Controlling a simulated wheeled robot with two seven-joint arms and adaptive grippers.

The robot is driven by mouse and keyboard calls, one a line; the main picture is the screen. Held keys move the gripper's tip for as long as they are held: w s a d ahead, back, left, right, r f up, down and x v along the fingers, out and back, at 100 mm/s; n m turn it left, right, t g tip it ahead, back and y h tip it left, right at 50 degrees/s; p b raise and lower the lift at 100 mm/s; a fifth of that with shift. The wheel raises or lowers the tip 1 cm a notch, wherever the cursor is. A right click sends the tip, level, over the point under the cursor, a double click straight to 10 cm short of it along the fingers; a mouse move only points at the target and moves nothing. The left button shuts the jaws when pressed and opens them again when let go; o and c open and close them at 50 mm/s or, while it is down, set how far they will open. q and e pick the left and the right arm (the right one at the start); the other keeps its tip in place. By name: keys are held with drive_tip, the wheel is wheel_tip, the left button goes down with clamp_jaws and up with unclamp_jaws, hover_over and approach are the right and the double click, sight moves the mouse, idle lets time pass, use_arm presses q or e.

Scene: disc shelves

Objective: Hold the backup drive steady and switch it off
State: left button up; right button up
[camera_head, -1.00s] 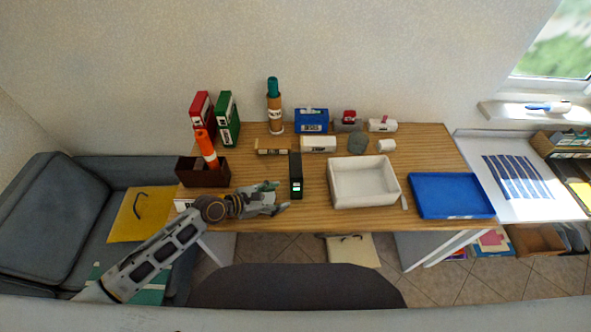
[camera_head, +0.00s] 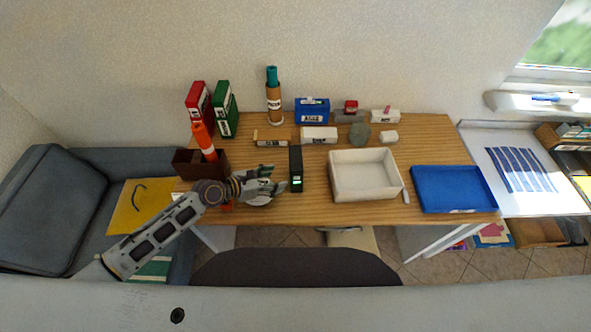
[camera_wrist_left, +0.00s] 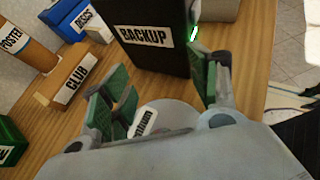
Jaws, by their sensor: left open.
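The backup drive (camera_head: 296,169) is a slim black upright box near the middle of the desk, with a lit green light on its front. In the left wrist view the drive (camera_wrist_left: 153,55) shows its white BACKUP label and the green light at its edge. My left gripper (camera_head: 284,194) is open, just left of the drive in the head view. In the left wrist view its green-padded fingers (camera_wrist_left: 165,88) are spread, with the drive ahead of them and nothing held. I cannot tell whether a finger touches the drive. My right gripper is not in view.
A white tray (camera_head: 335,191) stands close to the right of the drive, and a blue tray (camera_head: 453,208) lies further right. A dark brown box (camera_head: 187,164) holds an orange marker, left of my gripper.

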use_arm(q)
drive_tip(key=shift+b+x, duration=1.85)
drive_tip(key=shift+x, duration=1)
drive_tip(key=shift+w+d+f, duration=0.25)
drive_tip(key=shift+d, duration=0.15)
drive_tip(key=shift+p+x, duration=0.3)
drive_tip(key=shift+x, duration=1.05)
drive_tip(key=shift+c, duration=0.2)
clamp_jaws()
drive_tip(key=shift+o, duration=1.4)
unclamp_jaws()
